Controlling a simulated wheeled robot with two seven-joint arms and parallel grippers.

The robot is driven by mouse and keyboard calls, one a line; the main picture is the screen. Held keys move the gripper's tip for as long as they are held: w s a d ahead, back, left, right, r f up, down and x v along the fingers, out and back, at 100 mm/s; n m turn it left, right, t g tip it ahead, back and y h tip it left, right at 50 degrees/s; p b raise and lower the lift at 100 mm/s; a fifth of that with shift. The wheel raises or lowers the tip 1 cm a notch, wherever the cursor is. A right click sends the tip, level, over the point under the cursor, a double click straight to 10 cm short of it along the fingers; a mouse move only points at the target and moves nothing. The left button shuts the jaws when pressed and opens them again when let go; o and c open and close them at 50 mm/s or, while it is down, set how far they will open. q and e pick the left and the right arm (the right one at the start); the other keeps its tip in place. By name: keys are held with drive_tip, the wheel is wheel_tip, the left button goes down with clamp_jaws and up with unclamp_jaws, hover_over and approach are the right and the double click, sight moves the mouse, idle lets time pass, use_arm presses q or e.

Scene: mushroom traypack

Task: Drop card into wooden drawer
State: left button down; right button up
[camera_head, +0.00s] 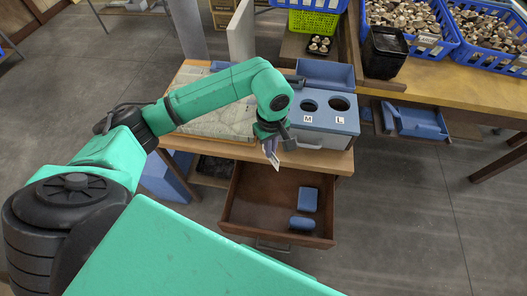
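The wooden drawer (258,219) is pulled open below the table, with two blue items (308,199) lying in its right part. My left gripper (269,143) points down over the drawer's back edge, near the table front. It is shut on a small white-and-purple card (271,153), which hangs tilted below the fingers, above the drawer and apart from its floor. The finger tips are small and partly hidden by the wrist. My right gripper is not in view.
A blue-grey box with round holes marked M and L (322,122) stands on the table right of the gripper. Blue crates of mushrooms (405,20) and a black bin (384,52) stand at the back right.

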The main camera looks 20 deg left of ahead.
use_arm(q)
wheel_tip(320, 180, down, 12)
drive_tip(key=w+d+n+b, duration=0.2)
drive_tip(key=d+n+b, duration=0.1)
drive_tip(key=n+b, duration=0.6)
drive_tip(key=shift+f+n, duration=0.25)
drive_tip(key=shift+n, duration=0.25)
drive_tip(key=c, duration=1)
unclamp_jaws()
drive_tip(key=shift+r, duration=0.15)
wheel_tip(320, 180, up, 14)
drive_tip(key=shift+r+b, duration=0.15)
drive_tip(key=shift+b, duration=0.25)
